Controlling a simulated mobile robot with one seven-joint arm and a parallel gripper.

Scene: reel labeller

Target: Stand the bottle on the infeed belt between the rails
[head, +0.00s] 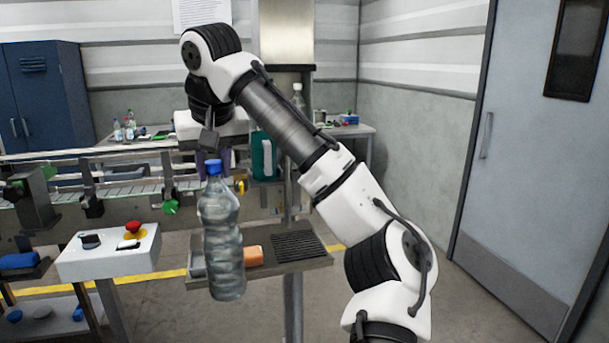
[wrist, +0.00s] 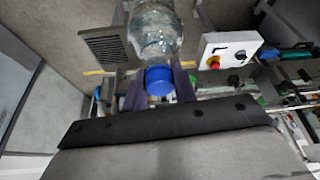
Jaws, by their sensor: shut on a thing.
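The bottle (head: 222,240) is clear plastic with a blue cap and hangs upright from my gripper (head: 212,160) in the head view. My gripper is shut on it at the cap or neck. The bottle hangs in front of a small shelf, apart from the belt. In the wrist view the bottle (wrist: 155,30) shows with its blue cap between the two fingers of my gripper (wrist: 158,88). The infeed belt with its rails (head: 110,190) runs across the left of the head view, behind the bottle. The belt's near end is partly hidden by my gripper and the bottle.
A control box (head: 110,250) with a red button stands at the left. A back table (head: 350,130) carries small items. A blue cabinet (head: 48,100) stands far left. Floor at right is clear.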

